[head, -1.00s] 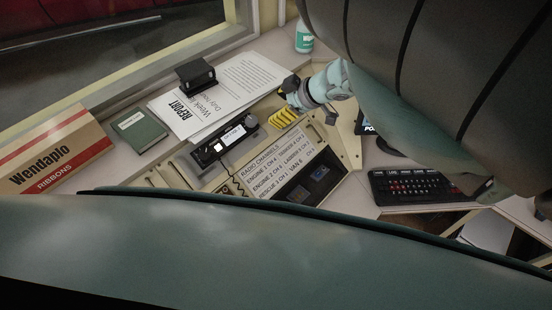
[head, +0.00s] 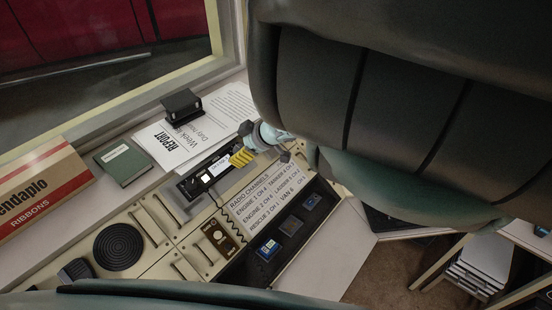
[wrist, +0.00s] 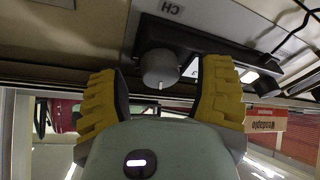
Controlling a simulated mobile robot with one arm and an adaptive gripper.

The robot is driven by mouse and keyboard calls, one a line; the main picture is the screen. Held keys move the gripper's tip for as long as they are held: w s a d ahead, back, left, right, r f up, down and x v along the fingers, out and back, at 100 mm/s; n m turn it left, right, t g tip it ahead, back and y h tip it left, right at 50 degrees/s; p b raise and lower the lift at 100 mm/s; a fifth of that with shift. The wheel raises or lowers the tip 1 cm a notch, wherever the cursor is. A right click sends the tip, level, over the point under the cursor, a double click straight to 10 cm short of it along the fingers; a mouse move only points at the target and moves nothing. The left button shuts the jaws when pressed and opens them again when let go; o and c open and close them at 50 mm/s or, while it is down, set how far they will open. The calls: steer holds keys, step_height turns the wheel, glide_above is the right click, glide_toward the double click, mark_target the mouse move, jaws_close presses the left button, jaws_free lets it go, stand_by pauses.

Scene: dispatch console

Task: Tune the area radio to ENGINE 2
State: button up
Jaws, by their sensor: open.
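The area radio (head: 190,184) is a long black unit with a lit white display, at the back of the console in the head view. The channel card (head: 268,198) beside it seems to read ENGINE 2 CH 6; the small print is hard to read. In the wrist view a round grey knob (wrist: 160,68) with a white pointer mark sits on the radio near a "CH" label (wrist: 171,9). My gripper (wrist: 160,88) is open, its yellow fingers on either side of the knob, with gaps showing. In the head view its yellow fingers (head: 242,157) are over the radio's right end.
A coiled cord (head: 208,203) runs beside the card. Report papers (head: 172,142), a black block (head: 181,105), a green book (head: 124,164) and a ribbons box (head: 38,190) lie along the window side. A dark panel with blue-lit modules (head: 290,226) is in front. My arm covers the upper right.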

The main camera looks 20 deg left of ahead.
steer(key=shift+o, duration=0.2)
steer(key=shift+a+f, duration=0.15)
jaws_close()
stand_by(0.5)
